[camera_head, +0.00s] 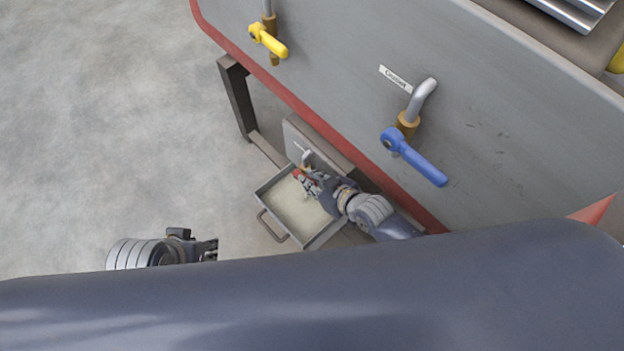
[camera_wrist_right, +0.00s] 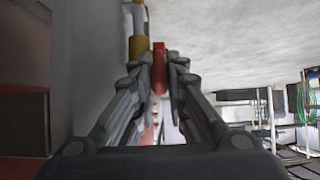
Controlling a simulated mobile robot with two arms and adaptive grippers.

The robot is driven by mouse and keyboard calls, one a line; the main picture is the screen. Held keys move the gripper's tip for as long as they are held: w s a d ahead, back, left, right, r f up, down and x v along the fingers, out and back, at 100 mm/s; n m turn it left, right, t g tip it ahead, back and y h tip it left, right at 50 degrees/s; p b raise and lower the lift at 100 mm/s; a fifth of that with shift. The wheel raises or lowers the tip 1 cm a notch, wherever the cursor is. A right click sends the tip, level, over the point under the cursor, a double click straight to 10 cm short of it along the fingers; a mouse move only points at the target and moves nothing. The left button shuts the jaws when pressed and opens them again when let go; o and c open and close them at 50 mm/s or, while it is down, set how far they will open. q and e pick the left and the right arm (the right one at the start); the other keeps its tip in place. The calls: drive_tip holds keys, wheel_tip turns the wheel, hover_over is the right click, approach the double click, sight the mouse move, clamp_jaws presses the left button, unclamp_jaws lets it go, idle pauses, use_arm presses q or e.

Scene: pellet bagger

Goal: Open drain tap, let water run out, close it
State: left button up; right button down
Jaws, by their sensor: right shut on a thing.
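The drain tap, with a brass body (camera_head: 306,160) and a red handle (camera_head: 298,173), sits low on the machine above a metal tray (camera_head: 262,189). The tray holds pale, murky liquid or residue. My right gripper (camera_head: 303,180) is at the tap, over the tray. In the right wrist view the fingers (camera_wrist_right: 160,75) are shut on the red handle (camera_wrist_right: 160,62), with the brass body (camera_wrist_right: 138,46) just behind and to the left. The handle's exact angle is hard to tell. My left gripper (camera_head: 212,249) is at the lower left, away from the tap; its fingers are too small to judge.
A yellow-handled valve (camera_head: 268,41) and a blue-handled valve (camera_head: 415,158) with a label (camera_head: 395,78) stick out from the grey machine panel (camera_head: 350,40). A dark support leg (camera_head: 238,98) stands left of the tray. The concrete floor (camera_head: 100,120) on the left is clear.

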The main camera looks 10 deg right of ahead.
drive_tip(key=c, duration=1.6)
unclamp_jaws()
drive_tip(key=v, duration=1.2)
